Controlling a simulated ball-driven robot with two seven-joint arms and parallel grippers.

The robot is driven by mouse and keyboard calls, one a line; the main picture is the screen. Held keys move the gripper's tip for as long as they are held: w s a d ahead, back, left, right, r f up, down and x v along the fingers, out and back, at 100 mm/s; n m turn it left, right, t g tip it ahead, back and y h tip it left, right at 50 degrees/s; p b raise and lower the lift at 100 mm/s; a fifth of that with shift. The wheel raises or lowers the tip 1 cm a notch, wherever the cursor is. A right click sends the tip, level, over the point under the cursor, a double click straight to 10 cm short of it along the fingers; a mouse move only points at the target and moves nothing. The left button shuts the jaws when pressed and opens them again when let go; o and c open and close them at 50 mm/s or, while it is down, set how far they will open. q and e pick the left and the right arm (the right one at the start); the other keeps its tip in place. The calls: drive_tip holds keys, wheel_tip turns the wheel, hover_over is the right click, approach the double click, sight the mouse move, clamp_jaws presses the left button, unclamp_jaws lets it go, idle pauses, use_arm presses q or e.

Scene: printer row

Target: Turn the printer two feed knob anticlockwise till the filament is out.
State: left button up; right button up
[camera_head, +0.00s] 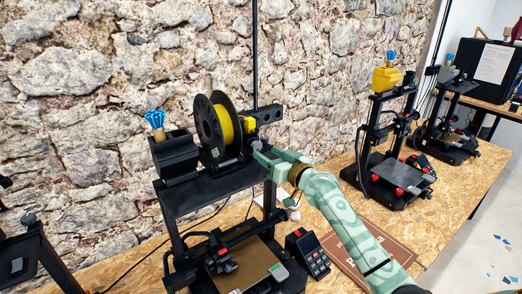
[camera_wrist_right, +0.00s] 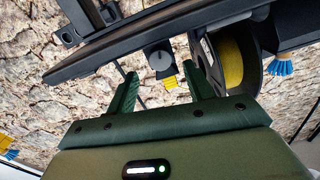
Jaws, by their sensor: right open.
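The nearest full printer (camera_head: 215,185) has a black frame with a black spool of yellow filament (camera_head: 226,125) on top. In the right wrist view a round grey knob (camera_wrist_right: 161,61) sits on a dark block under the frame's bar, with a yellow part (camera_wrist_right: 169,83) beside it. The spool (camera_wrist_right: 236,62) shows to its right. My right gripper (camera_head: 259,148) reaches the printer's upper right side. Its open fingers (camera_wrist_right: 160,74) stand either side of the knob's line, apart from it as far as I can tell. I cannot read a printer number. The filament's path is hidden.
A black box with a blue-topped part (camera_head: 156,119) stands left of the spool. A keypad box (camera_head: 308,252) and brown mat (camera_head: 390,243) lie on the chipboard table. More printers (camera_head: 392,145) stand to the right. A stone wall rises close behind.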

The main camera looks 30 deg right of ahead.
sight(258, 147)
drive_tip(key=shift+w+a, duration=0.2)
drive_tip(key=shift+w, duration=0.8)
drive_tip(key=shift+w+a, duration=0.2)
drive_tip(key=shift+w, duration=0.75)
drive_tip(key=c, duration=1)
drive_tip(key=shift+n+b, duration=0.3)
drive_tip(key=shift+n, duration=0.1)
drive_tip(key=shift+o, duration=0.2)
drive_tip(key=n, duration=0.2)
drive_tip(key=shift+n, duration=0.3)
drive_tip(key=shift+r+n+p, duration=0.1)
drive_tip(key=shift+n+p, duration=0.4)
drive_tip(key=shift+n, duration=1.2)
